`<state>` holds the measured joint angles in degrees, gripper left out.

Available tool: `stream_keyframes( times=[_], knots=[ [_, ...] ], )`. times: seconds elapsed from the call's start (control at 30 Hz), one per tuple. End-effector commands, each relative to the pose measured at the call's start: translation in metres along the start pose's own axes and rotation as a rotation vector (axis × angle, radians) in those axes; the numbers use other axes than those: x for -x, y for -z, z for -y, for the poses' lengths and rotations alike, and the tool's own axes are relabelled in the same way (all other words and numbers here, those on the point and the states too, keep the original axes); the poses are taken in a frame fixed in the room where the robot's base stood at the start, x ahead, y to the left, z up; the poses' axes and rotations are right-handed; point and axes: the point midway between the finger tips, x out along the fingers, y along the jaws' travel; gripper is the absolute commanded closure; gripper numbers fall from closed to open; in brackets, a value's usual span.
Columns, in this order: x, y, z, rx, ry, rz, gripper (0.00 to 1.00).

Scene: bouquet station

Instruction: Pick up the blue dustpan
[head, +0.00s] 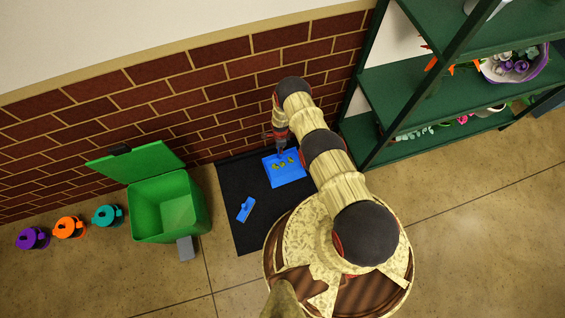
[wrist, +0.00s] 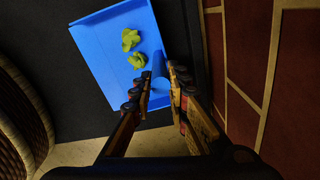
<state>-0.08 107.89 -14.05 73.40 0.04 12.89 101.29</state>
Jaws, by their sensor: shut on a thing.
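The blue dustpan (head: 285,172) lies on the black mat near the brick wall in the head view, with small yellow-green pieces in it. In the wrist view the dustpan (wrist: 105,60) shows as a blue tray with two yellow-green pieces (wrist: 132,40) on it. My gripper (wrist: 160,82) is at the dustpan's handle (wrist: 159,65), with its fingers shut around the handle. In the head view my gripper (head: 282,150) reaches down at the dustpan's wall-side edge and partly hides it. I cannot tell whether the dustpan is lifted off the mat.
A small blue tool (head: 246,209) lies on the black mat (head: 240,180). A green bin (head: 172,208) with its lid open stands left of the mat. Purple, orange and teal pots (head: 70,228) stand further left. A green shelf (head: 410,95) with flowers stands at the right. The brick wall is close behind.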

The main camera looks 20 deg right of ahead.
Motion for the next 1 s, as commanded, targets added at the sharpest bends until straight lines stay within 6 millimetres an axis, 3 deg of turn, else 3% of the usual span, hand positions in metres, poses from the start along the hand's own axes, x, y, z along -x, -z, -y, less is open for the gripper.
stream_keyframes(
  times=[0.53,0.77,1.0],
  knots=[
    [0.007,0.000,0.002,0.000,0.003,0.001,1.00],
    [0.033,0.000,0.002,0.000,0.004,0.001,1.00],
    [0.070,-0.002,-0.026,0.002,0.001,0.000,1.00]
  ],
)
